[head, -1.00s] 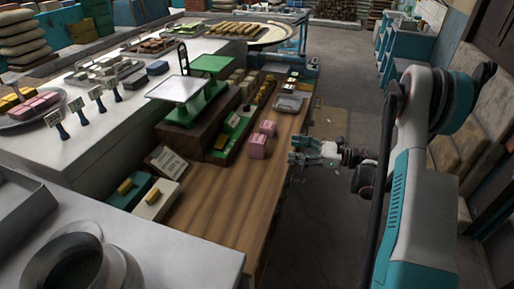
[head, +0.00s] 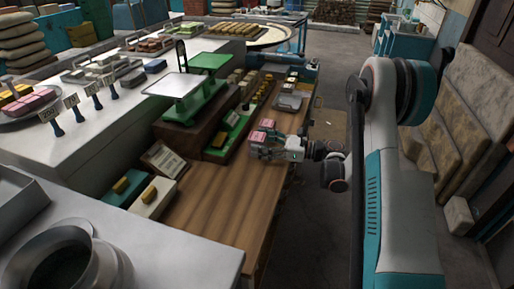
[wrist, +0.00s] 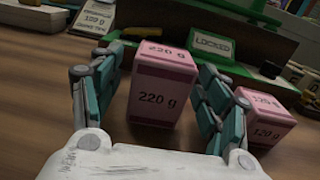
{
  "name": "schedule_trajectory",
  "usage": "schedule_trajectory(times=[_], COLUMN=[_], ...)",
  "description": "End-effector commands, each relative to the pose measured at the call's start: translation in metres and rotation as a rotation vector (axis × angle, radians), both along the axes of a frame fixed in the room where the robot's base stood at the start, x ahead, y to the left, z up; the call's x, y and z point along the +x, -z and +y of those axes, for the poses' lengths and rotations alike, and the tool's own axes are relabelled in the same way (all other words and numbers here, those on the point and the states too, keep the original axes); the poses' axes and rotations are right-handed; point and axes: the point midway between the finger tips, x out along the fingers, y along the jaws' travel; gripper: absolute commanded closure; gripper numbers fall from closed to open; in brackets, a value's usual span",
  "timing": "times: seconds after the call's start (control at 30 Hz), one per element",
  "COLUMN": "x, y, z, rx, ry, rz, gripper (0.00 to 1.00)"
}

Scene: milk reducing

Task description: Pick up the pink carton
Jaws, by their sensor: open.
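A pink carton marked "220 g" (wrist: 162,88) stands upright on the wooden counter. In the wrist view it is between the two teal fingers of my gripper (wrist: 163,62), which are open with one on each side. I cannot tell whether either finger touches it. In the head view my gripper (head: 268,147) partly hides this carton (head: 258,137). A second, smaller-looking pink carton (wrist: 265,117) stands just outside the right finger; it also shows in the head view (head: 268,123), beyond the first.
A green-and-brown rack with a "LOCKED" sign (wrist: 212,43) is behind the cartons. A green scale (head: 190,95) stands to the left. The near wooden counter (head: 220,205) is clear.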

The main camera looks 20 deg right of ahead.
Motion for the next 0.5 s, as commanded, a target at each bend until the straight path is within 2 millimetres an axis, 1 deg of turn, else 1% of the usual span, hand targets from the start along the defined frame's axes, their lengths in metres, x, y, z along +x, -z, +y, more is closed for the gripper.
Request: schedule_trajectory(times=[0.03, 0.1, 0.33, 0.37, 0.4, 0.47, 0.5], x=[0.0035, 0.0069, 0.0083, 0.0082, 0.0082, 0.0081, 0.0081], y=[0.0017, 0.0011, -0.0004, -0.0004, -0.0004, -0.0004, -0.0004], z=[0.0071, 0.0124, 0.0142, 0.0141, 0.0141, 0.0140, 0.0140], rx=[0.000, 0.000, 0.000, 0.000, 0.000, 0.000, 0.000], ry=[-0.002, -0.001, 0.001, 0.001, 0.001, 0.001, 0.001], rz=[0.000, 0.000, 0.000, 0.000, 0.000, 0.000, 0.000], gripper=[0.31, 0.31, 0.31, 0.35, 0.44, 0.58, 0.67])
